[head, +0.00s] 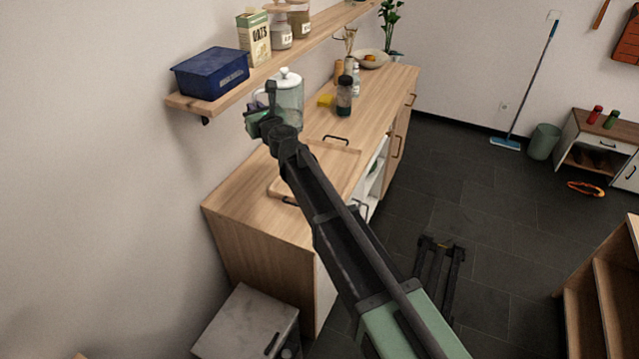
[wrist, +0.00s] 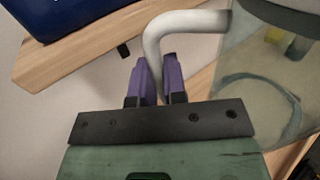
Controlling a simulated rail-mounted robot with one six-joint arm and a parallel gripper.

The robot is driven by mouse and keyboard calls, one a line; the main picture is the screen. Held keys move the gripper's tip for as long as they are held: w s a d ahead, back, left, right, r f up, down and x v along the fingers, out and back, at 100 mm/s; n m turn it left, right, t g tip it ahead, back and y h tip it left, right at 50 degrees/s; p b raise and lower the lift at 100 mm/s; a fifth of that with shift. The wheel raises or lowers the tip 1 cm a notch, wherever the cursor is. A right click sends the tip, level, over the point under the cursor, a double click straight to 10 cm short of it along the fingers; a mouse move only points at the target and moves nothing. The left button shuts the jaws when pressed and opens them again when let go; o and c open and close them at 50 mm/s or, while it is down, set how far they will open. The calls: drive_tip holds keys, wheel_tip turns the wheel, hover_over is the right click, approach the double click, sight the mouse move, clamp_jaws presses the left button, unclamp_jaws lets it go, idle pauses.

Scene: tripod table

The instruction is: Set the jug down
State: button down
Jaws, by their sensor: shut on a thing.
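The jug (head: 290,97) is a clear, greenish vessel with a white lid, over the far-left part of the wooden counter (head: 240,212), close to the wall. In the wrist view its clear body (wrist: 255,90) fills the right side and its pale curved handle (wrist: 188,22) comes down on the left. My gripper (wrist: 157,82) is shut on the handle, with its purple fingers on either side of it. In the head view my gripper (head: 262,110) is left of the jug. My arm partly hides the jug's lower part, and I cannot tell whether its base touches the counter.
A wooden tray (head: 343,157) with dark handles lies on the near counter. A shelf (head: 190,103) with a blue bin (head: 211,73) hangs above left.

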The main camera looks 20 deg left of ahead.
drive_tip(key=w+f+m+t+h+b, duration=0.3)
drive_tip(key=w+m+h, duration=0.1)
drive_tip(key=w+h, duration=0.2)
drive_tip(key=w+f+m+t+h+b, duration=0.2)
drive_tip(key=w+f+m+h, duration=0.25)
drive_tip(key=w, duration=0.25)
drive_tip(key=shift+n+h, duration=0.25)
drive_tip(key=shift+h, duration=0.1)
drive_tip(key=f+b, duration=1.9)
drive_tip(key=b, duration=0.1)
drive_tip(key=shift+s+d+f+b, duration=0.15)
drive_tip(key=shift+s+f+b, duration=0.05)
drive_tip(key=shift+f+b, duration=0.2)
drive_tip(key=shift+r+p, duration=0.3)
drive_tip(key=shift+r, duration=0.05)
drive_tip(key=shift+f, duration=0.2)
drive_tip(key=c, duration=1.2)
unclamp_jaws()
drive_tip(key=shift+r, duration=0.15)
